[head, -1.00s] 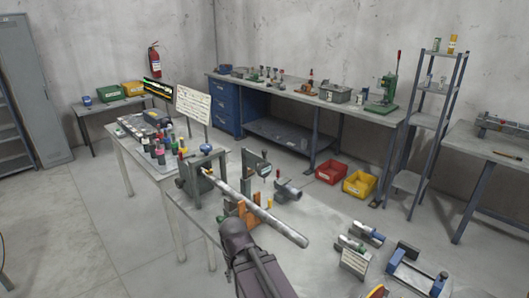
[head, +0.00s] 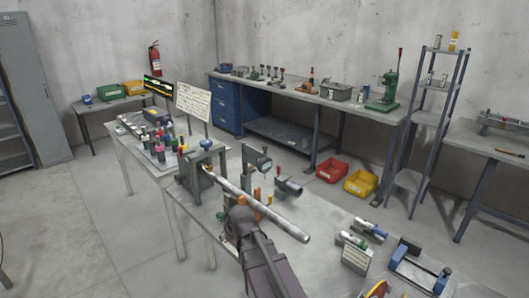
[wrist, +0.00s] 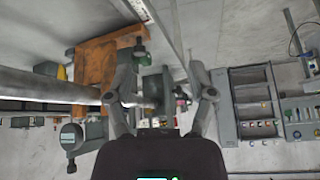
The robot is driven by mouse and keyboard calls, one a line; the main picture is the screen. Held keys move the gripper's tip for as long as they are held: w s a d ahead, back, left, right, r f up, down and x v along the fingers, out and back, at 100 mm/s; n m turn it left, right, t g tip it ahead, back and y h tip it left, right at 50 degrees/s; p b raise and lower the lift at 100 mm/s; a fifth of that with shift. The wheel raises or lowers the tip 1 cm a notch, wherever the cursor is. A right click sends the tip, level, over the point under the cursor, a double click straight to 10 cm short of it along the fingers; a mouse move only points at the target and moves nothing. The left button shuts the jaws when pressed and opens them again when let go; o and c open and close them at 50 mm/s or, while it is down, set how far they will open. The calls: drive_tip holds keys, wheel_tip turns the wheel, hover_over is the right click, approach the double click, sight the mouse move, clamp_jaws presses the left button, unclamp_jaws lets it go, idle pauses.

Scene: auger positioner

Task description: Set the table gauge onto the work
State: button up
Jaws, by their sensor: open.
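The work appears to be the long grey bar (head: 262,208) running across the front table from a grey upright frame (head: 188,170). It also crosses the left of the wrist view (wrist: 40,86), beside an orange block (wrist: 95,62). I cannot tell for sure which piece is the table gauge; a grey, C-shaped stand with a green part (head: 250,158) stands behind the bar. A teal-faced grey piece (wrist: 70,138) shows low left in the wrist view. My gripper (wrist: 160,76) is open, with nothing clearly held; my arm hides its fingers in the head view.
Colored bottles (head: 160,148) crowd the table's far left. Red (head: 332,170) and yellow (head: 360,183) bins sit on the floor.

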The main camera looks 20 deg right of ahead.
drive_tip(key=w+d+r+t+b, duration=0.2)
drive_tip(key=w+d+t, duration=0.15)
drive_tip(key=w, duration=0.45)
drive_tip(key=m+t+h+b, duration=0.5)
drive_tip(key=t+h, duration=0.5)
approach(265, 149)
wheel_tip(265, 149, up, 3)
drive_tip(key=s+a, duration=0.2)
drive_tip(key=shift+s+d+r+t, duration=0.15)
drive_tip(key=shift+d+t, duration=0.1)
drive_tip(key=shift+d, duration=0.25)
drive_tip(key=w+d, duration=0.1)
drive_tip(key=w, duration=0.2)
drive_tip(key=w+d, duration=0.2)
drive_tip(key=w, duration=0.2)
drive_tip(key=w+d, duration=0.2)
drive_tip(key=w, duration=0.2)
drive_tip(key=shift+w+d+r, duration=0.2)
drive_tip(key=shift+w+d, duration=0.05)
drive_tip(key=shift+w, duration=0.2)
